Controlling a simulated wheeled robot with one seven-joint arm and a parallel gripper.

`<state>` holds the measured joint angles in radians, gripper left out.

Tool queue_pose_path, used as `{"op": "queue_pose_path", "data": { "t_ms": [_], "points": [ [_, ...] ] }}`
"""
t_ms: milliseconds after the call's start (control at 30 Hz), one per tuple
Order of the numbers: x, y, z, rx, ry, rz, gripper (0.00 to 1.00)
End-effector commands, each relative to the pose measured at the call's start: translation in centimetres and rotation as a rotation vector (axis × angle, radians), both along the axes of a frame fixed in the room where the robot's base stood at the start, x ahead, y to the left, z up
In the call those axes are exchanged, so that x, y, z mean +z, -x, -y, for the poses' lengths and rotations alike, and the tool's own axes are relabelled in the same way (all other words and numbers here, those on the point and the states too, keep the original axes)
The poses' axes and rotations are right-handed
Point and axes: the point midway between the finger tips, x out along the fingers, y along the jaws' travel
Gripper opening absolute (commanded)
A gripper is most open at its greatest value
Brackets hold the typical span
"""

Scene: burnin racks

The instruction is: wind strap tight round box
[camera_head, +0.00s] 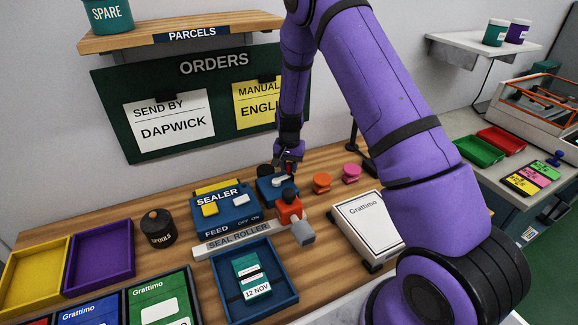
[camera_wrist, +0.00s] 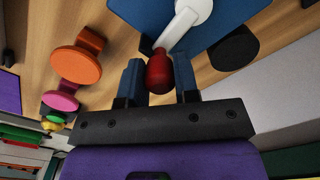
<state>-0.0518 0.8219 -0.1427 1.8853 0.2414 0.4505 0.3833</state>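My gripper (camera_head: 289,160) reaches down over a small blue block (camera_head: 268,192) with a white crank arm (camera_wrist: 183,24). In the wrist view, my gripper (camera_wrist: 159,78) has its two blue fingers on either side of the crank's red knob (camera_wrist: 158,73), with hardly any gap, and appears closed on it. A green box (camera_head: 250,267) with a "12 NOV" label lies in the blue tray (camera_head: 286,296). A dark band seems to cross the tray by it; I cannot tell how tight it is.
The sealer (camera_head: 226,211) stands left of the crank block, and a red and grey roller (camera_head: 290,209) in front of it. Orange (camera_head: 322,182) and pink (camera_head: 351,172) spools stand to the right. A white Grattimo box (camera_head: 368,222) is farther right. A spools pot (camera_head: 158,227) stands left.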

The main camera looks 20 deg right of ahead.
Motion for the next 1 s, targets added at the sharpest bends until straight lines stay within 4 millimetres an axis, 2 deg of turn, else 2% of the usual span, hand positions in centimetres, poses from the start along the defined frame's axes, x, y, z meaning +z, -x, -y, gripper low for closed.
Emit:
{"op": "queue_pose_path", "data": {
  "t_ms": [33, 100, 467, 567, 1000],
  "points": [
    [0.0, 0.0, 0.0, 0.0, 0.001, -0.001, 0.38],
    [0.0, 0.0, 0.0, 0.001, 0.001, -0.001, 0.54],
    [0.4, 0.0, 0.0, 0.001, 0.001, 0.001, 0.54],
    [1.6, -0.1, 0.0, 0.001, 0.0, 0.004, 0.54],
    [9.2, 0.0, 0.0, 0.0, 0.0, 0.003, 0.54]
  ]
}}
